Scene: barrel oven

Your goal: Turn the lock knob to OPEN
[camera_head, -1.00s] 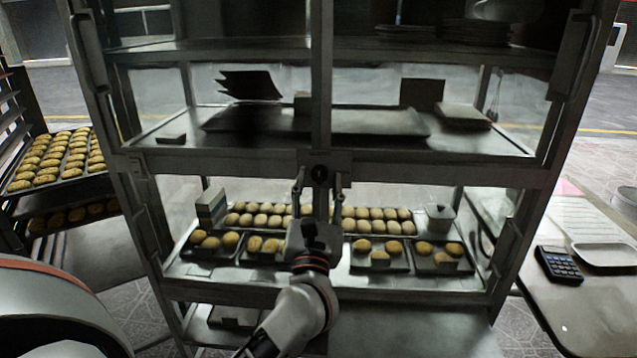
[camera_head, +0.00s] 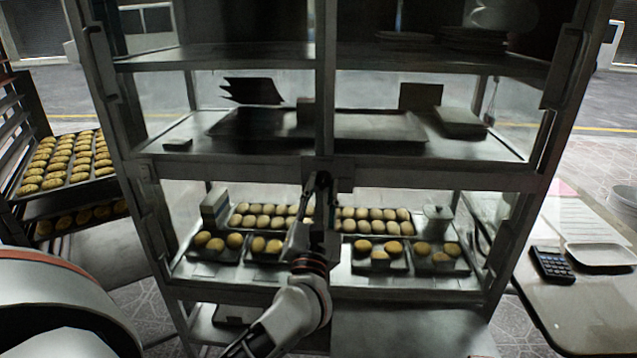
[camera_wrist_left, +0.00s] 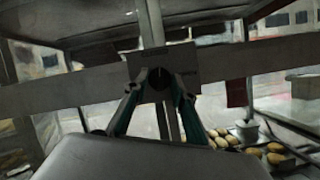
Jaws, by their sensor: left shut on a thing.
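The lock knob (camera_wrist_left: 158,82) is a small dark round piece on a plate at the middle of the display cabinet's (camera_head: 420,172) crossbar. In the left wrist view it sits between the fingertips of my left gripper (camera_wrist_left: 160,83). In the head view my left gripper (camera_head: 318,180) reaches up from below to the crossbar, its two fingers close together and shut on the knob. The fingers largely hide the knob there. No OPEN marking is readable. My right gripper is not in view.
Below the crossbar, a shelf holds trays of round pastries (camera_head: 375,215) and a lidded pot (camera_head: 438,220). A rack of pastry trays (camera_head: 70,180) stands at the left. A counter (camera_head: 560,300) with a calculator (camera_head: 552,264) stands at the right.

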